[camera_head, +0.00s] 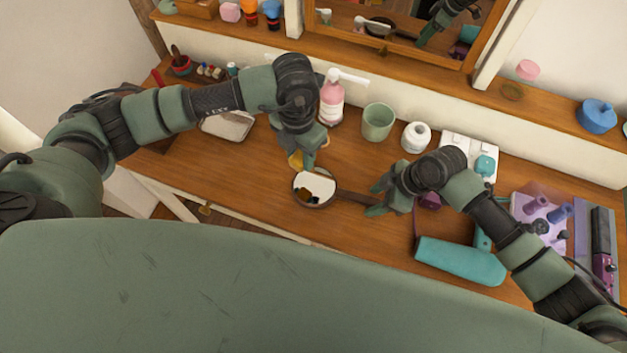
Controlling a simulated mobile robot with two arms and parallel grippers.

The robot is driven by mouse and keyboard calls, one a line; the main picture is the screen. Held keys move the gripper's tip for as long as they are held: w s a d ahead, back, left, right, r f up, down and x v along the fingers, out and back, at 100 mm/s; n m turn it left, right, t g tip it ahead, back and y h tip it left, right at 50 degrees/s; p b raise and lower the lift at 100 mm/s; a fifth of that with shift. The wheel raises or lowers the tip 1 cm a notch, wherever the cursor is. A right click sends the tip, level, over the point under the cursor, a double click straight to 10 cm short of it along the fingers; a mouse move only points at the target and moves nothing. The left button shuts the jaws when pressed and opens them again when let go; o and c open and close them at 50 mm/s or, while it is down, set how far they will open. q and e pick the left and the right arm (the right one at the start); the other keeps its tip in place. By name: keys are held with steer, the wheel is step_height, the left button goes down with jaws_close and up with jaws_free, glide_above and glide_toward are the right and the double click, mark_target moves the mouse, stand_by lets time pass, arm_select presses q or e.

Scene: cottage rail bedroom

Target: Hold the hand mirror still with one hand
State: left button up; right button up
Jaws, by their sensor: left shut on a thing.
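The hand mirror (319,181) lies on the wooden dressing table with its round glass to the left. Its dark handle (352,198) points right. My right gripper (373,199) is at the handle's right end, its two green fingers apart on either side of it; I see no clear contact. My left gripper (305,163) is just above the mirror's far rim, shut on a small yellow thing (295,160). The fingers partly hide the yellow thing, and I cannot tell whether it touches the mirror.
A pink pump bottle (331,102), green cup (378,122) and white jar (416,137) stand behind. A teal hair dryer (460,260) lies right, near my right arm. A pale tray (228,124) is at left. The table's front edge is close to the mirror.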

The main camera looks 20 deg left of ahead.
steer(key=v, duration=1.2)
